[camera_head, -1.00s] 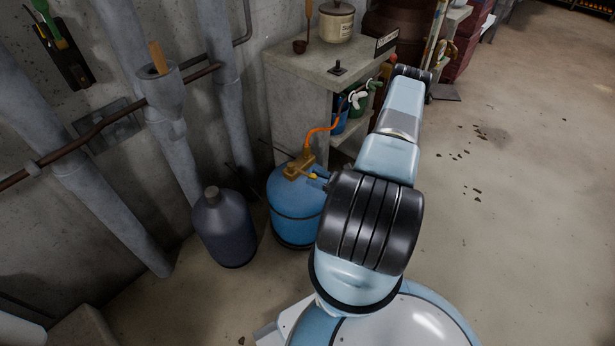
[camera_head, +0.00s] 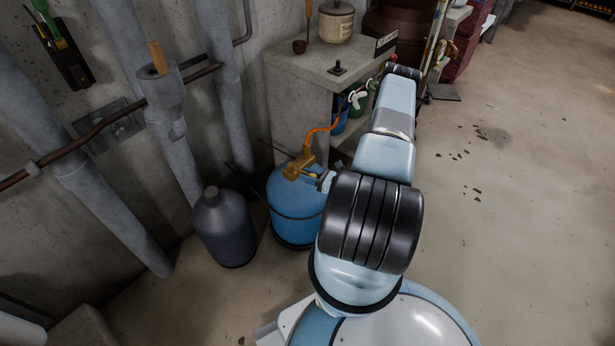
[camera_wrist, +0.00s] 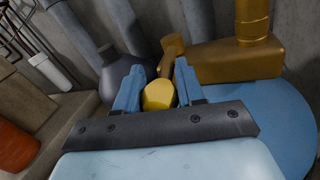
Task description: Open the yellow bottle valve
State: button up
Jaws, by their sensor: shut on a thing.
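The yellow bottle valve (camera_wrist: 158,97) is a small rounded yellow knob on a brass fitting (camera_wrist: 225,60). My gripper (camera_wrist: 159,80) has its two blue fingers on either side of the knob and is shut on it. The blue gas bottle (camera_wrist: 270,115) lies below the fitting. In the head view, the blue bottle (camera_head: 290,225) stands on the floor with the brass fitting (camera_head: 299,165) on top. An orange hose (camera_head: 318,130) rises from the fitting.
A dark bottle (camera_head: 224,228) stands left of the blue bottle. Grey pipes (camera_head: 168,150) run along the wall. A concrete shelf unit (camera_head: 305,75) stands behind, with a pot (camera_head: 336,22) on top. The floor (camera_head: 500,230) to the right is open.

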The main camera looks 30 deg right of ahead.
grip_shut()
